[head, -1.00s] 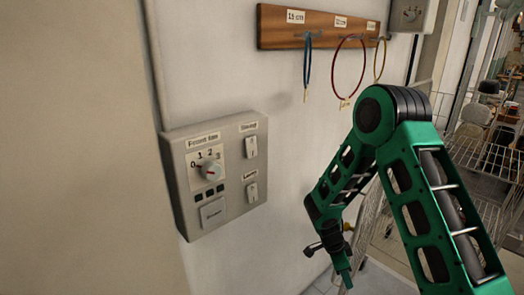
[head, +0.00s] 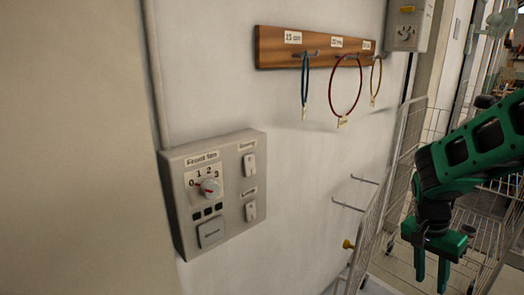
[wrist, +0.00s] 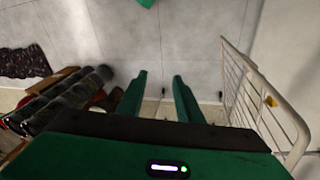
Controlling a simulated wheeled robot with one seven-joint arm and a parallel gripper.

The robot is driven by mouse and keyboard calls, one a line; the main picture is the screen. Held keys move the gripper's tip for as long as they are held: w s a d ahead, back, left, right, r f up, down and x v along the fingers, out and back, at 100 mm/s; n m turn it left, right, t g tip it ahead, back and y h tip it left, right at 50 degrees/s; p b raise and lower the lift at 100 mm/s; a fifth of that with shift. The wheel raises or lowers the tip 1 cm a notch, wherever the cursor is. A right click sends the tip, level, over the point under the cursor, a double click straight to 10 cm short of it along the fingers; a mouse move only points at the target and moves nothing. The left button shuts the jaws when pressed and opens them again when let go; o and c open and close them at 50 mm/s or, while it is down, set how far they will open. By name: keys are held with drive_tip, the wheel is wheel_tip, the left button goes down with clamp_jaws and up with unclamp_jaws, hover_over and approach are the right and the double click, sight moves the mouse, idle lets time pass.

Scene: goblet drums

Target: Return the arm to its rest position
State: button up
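My gripper (head: 432,272) hangs fingers down at the right of the head view, in front of a wire cart. In the wrist view its two green fingers (wrist: 159,85) stand apart with nothing between them, and floor tiles show beyond. My green arm (head: 480,145) enters from the right edge, with its upper part out of view. The gripper is clear of the wall and the control panel.
A grey control panel (head: 212,190) with a dial and switches is on the wall. Several coloured rings hang from a wooden rack (head: 310,48). A wire cart (head: 395,185) stands close to my gripper; its side (wrist: 255,95) is at right in the wrist view.

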drive_tip(key=s+r+n+y, duration=0.1)
drive_tip(key=s+r+n, duration=0.1)
drive_tip(key=s, duration=0.7)
drive_tip(key=s+r+n+t+y, duration=0.1)
drive_tip(key=s+r+n, duration=0.2)
drive_tip(key=s+r, duration=0.2)
drive_tip(key=s, duration=0.3)
drive_tip(key=shift+s+a+r+n+y, duration=0.15)
drive_tip(key=shift+s+a+n+y, duration=0.15)
drive_tip(key=shift+s+a+y, duration=0.1)
